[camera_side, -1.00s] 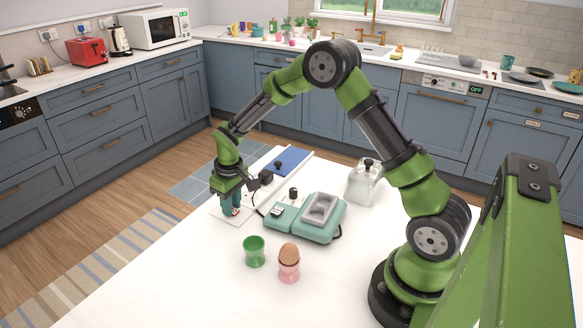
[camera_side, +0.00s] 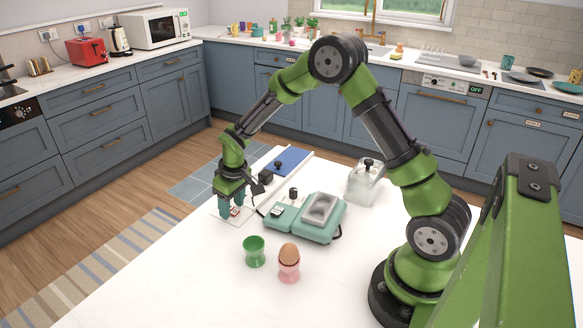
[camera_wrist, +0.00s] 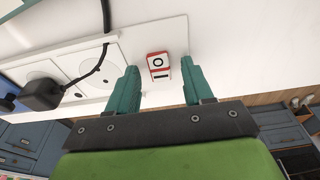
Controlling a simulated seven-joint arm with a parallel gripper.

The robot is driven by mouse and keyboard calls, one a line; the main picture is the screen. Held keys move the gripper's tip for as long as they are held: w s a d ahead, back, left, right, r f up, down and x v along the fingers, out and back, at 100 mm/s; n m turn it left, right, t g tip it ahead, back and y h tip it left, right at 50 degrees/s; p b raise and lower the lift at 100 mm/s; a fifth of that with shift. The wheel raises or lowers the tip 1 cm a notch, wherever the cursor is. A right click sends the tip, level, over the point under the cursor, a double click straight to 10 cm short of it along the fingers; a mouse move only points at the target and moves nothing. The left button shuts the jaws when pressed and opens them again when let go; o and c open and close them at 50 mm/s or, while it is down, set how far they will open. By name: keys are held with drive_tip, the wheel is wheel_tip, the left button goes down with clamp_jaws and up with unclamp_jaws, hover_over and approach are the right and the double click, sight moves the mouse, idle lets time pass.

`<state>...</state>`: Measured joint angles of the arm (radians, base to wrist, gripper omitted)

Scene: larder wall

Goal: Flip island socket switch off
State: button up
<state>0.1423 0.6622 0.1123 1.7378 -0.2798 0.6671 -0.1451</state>
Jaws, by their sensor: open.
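The island socket plate (camera_wrist: 170,30) is white and lies on the white island top; it also shows in the side view (camera_side: 222,214). Its switch (camera_wrist: 158,66) is a small red and white rocker marked with a circle and a bar. In the wrist view the rocker sits between the two teal fingers of my gripper (camera_wrist: 158,88), apart from both. My gripper is open and holds nothing.
A black plug (camera_wrist: 42,95) with a cable sits in the socket beside the switch. A teal kitchen scale (camera_side: 285,219), a green egg cup (camera_side: 254,250), a pink egg cup (camera_side: 289,271) with an egg and a glass canister (camera_side: 365,185) stand nearby.

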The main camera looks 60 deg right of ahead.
wheel_tip(320, 180, up, 17)
drive_tip(key=s, duration=0.3)
drive_tip(key=shift+f, duration=0.2)
drive_tip(key=s+a+r+m+t+y, duration=0.1)
drive_tip(key=s+a+r+m+t, duration=0.1)
drive_tip(key=s, duration=0.8)
drive_tip(key=s+a+r+m+t+y, duration=0.1)
drive_tip(key=s+r, duration=0.4)
drive_tip(key=s, duration=0.6)
drive_tip(key=a+m+t, duration=0.1)
drive_tip(key=a+t, duration=0.1)
drive_tip(key=shift+a, duration=0.4)
